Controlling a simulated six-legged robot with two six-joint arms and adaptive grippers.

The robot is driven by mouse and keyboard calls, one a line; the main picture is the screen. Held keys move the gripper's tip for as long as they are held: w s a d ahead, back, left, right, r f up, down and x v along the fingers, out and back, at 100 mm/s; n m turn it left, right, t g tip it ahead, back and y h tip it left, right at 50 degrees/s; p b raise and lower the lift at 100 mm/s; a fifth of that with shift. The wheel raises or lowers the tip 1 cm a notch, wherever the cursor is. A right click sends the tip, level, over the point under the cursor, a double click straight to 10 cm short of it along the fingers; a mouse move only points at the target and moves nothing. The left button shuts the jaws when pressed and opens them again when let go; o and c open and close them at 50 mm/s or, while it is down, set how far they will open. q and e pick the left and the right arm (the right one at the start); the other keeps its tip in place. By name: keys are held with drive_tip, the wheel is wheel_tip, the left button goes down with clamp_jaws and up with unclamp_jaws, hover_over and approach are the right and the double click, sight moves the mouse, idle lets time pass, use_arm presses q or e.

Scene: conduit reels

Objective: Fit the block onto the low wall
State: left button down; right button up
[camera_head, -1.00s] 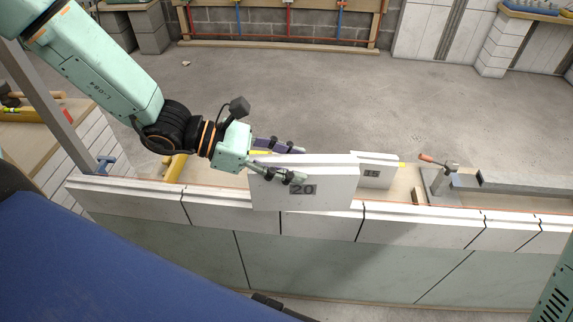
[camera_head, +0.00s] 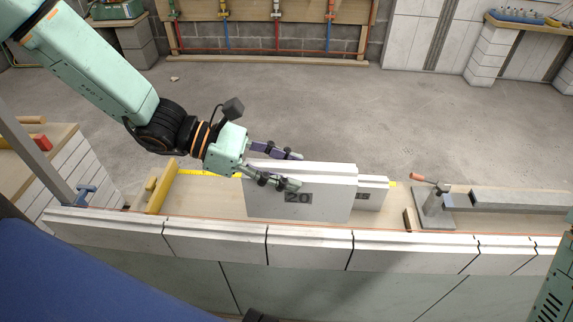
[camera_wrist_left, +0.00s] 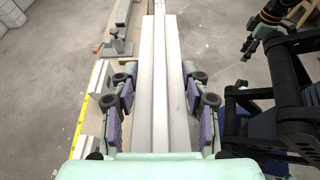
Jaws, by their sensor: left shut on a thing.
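The white block marked 20 (camera_head: 320,200) is in my left gripper (camera_head: 297,170), upright, its long face toward the head camera. One finger lies on its near face, the other on its far side. In the left wrist view the fingers (camera_wrist_left: 166,105) flank the block (camera_wrist_left: 160,60), which has a groove or step along its top. The low wall (camera_head: 310,250) of white blocks with a raised ridge runs across in front. The block appears just behind its top edge; whether it touches anything below is unclear. My right gripper (camera_wrist_left: 248,47) shows small in the left wrist view; its jaw state is unclear.
A smaller marked white block (camera_head: 372,194) stands behind the held one. A yellow tool (camera_head: 160,187) and a yellow tape (camera_head: 205,173) lie on the wooden bench at left. A metal clamp-like fixture (camera_head: 434,203) with a grey bar (camera_head: 520,198) is at right.

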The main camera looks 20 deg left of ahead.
use_arm(q)
drive_tip(key=shift+f+b, duration=0.3)
drive_tip(key=shift+b, duration=0.05)
drive_tip(key=shift+w+d+f+b, duration=0.1)
drive_tip(key=shift+f+b, duration=0.3)
drive_tip(key=shift+f, duration=0.2)
drive_tip(key=shift+f+b, duration=0.85)
drive_tip(key=shift+f, duration=0.05)
drive_tip(key=shift+f+b, duration=0.4)
drive_tip(key=shift+f, duration=0.15)
drive_tip(key=shift+f+b, duration=1.8)
drive_tip(key=shift+f, duration=0.15)
drive_tip(key=shift+f+b, duration=0.35)
drive_tip(key=shift+f, duration=0.05)
